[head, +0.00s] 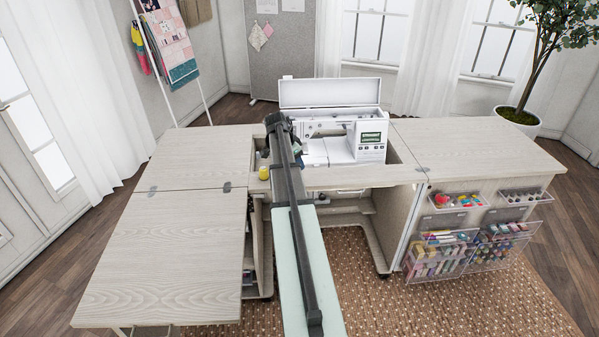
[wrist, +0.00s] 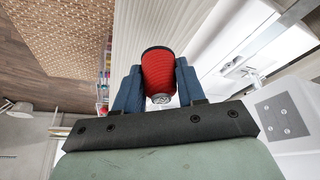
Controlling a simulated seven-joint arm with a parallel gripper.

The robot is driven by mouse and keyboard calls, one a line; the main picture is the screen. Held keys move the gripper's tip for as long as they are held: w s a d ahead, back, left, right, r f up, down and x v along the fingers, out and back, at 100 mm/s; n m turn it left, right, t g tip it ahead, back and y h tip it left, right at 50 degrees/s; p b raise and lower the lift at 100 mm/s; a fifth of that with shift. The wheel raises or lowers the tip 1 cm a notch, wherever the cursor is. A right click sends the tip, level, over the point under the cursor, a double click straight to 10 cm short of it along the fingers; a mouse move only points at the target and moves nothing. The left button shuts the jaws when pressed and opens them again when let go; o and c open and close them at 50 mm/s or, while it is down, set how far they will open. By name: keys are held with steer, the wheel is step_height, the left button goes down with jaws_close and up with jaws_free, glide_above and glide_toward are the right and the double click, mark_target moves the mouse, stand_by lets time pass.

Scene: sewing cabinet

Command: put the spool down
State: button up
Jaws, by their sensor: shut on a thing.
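In the wrist view a red thread spool (wrist: 158,72) sits between the two blue fingers of my gripper (wrist: 157,88). The fingers are shut on it from both sides. In the head view my arm reaches over the cabinet's front edge to the sewing machine (head: 366,140), and the arm hides most of my gripper and the red spool. A yellow spool (head: 264,172) stands on the cabinet top just left of my arm.
The sewing machine, with its lid raised, sits in the cabinet's middle opening. The left leaf (head: 160,260) and right top (head: 470,145) are bare. Clear bins (head: 440,255) of supplies hang on the right front. A potted tree (head: 518,118) stands at the back right.

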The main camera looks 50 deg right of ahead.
steer(key=shift+f, duration=2.25)
steer(key=shift+f, duration=0.1)
steer(key=o, duration=1)
steer(key=v, duration=1.2)
